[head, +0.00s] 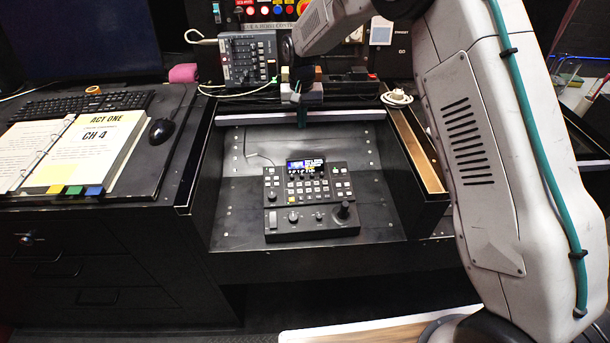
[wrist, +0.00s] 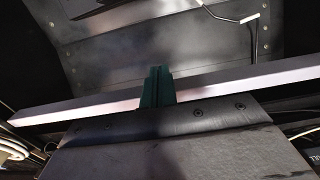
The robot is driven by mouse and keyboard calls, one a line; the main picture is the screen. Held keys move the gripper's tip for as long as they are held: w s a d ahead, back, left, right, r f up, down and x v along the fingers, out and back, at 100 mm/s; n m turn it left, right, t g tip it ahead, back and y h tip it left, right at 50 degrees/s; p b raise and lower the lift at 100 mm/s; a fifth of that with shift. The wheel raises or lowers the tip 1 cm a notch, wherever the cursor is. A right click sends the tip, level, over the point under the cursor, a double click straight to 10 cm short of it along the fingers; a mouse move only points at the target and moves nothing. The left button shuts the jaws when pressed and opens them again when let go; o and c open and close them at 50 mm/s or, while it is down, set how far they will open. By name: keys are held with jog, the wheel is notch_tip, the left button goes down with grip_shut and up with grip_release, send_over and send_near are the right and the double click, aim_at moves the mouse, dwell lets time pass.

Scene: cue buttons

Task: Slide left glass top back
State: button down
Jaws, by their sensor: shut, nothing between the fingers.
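A pale bar (head: 290,116) spans the back of the black recess between the two side desks. It looks like the front edge of a sliding top; no clear glass can be made out, and I cannot tell which top is the left one. My gripper (head: 302,118) is over the middle of this bar, fingers pointing down. In the wrist view the teal fingers (wrist: 157,86) are together and empty, overlapping the bar (wrist: 220,88). I cannot tell whether they touch it. A dark panel with screws (wrist: 190,145) lies on the near side in that view.
A control panel with joystick (head: 307,205) sits in the recess. The left desk carries a binder (head: 85,150), keyboard (head: 80,105) and mouse (head: 162,131). A mixer (head: 248,60) stands behind the bar. A wood-lined channel (head: 418,150) borders the right.

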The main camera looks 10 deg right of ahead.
notch_tip(320, 180, up, 9)
jog(key=shift+w, duration=0.4)
dwell(1.4)
dwell(0.4)
jog(key=s+d+r, duration=0.4)
jog(key=s+d, duration=0.2)
jog(key=s, duration=1)
jog(key=s+d+r+t, duration=0.1)
jog(key=s+d+r, duration=0.3)
jog(key=s, duration=1.1)
jog(key=s+d+r, duration=0.4)
jog(key=s+d, duration=0.5)
jog(key=s, duration=0.7)
jog(key=shift+s+d+r, duration=0.25)
jog(key=shift+s+d, duration=0.05)
jog(key=shift+d, duration=0.1)
